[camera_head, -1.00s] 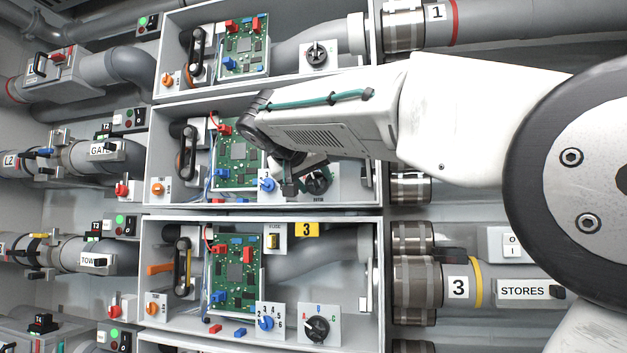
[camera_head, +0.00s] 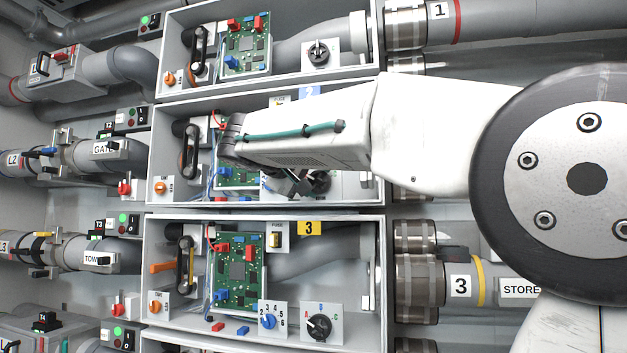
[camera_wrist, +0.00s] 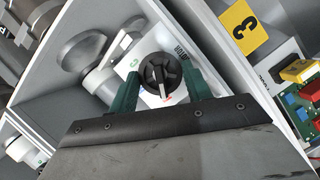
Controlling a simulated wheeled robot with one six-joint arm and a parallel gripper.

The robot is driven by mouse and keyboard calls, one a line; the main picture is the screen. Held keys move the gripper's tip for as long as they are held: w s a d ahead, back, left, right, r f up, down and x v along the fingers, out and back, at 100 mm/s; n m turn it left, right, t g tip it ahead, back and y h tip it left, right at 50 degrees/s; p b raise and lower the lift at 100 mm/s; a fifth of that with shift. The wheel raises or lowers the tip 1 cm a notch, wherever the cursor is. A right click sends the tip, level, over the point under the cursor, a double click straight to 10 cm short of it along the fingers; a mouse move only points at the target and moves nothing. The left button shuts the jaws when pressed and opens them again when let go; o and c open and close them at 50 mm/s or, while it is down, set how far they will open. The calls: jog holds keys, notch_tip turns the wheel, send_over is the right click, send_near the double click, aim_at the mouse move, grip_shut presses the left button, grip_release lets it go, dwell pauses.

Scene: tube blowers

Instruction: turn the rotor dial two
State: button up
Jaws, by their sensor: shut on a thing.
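The rotor dial two is a round black knob (camera_wrist: 161,75) on a white plate in the middle bay. In the wrist view it sits between the two green fingers of my gripper (camera_wrist: 160,84). The gripper is shut on it, one finger on each side. A pale mark on the knob points down in that view, near a red letter; a green letter shows at its left. In the head view, the dial (camera_head: 318,183) is partly hidden by my gripper (camera_head: 297,186) and forearm.
The bay's walls and shelf (camera_head: 270,212) lie close around the gripper. A green circuit board (camera_head: 238,180) and blue knob stand to its left. The bay below has a yellow 3 tag (camera_head: 309,228) and a similar black dial (camera_head: 319,326). The bay above has another dial (camera_head: 319,53).

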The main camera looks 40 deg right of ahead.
dwell(0.4)
jog(key=o, duration=1)
jog(key=shift+c, duration=0.2)
jog(key=shift+f, duration=0.1)
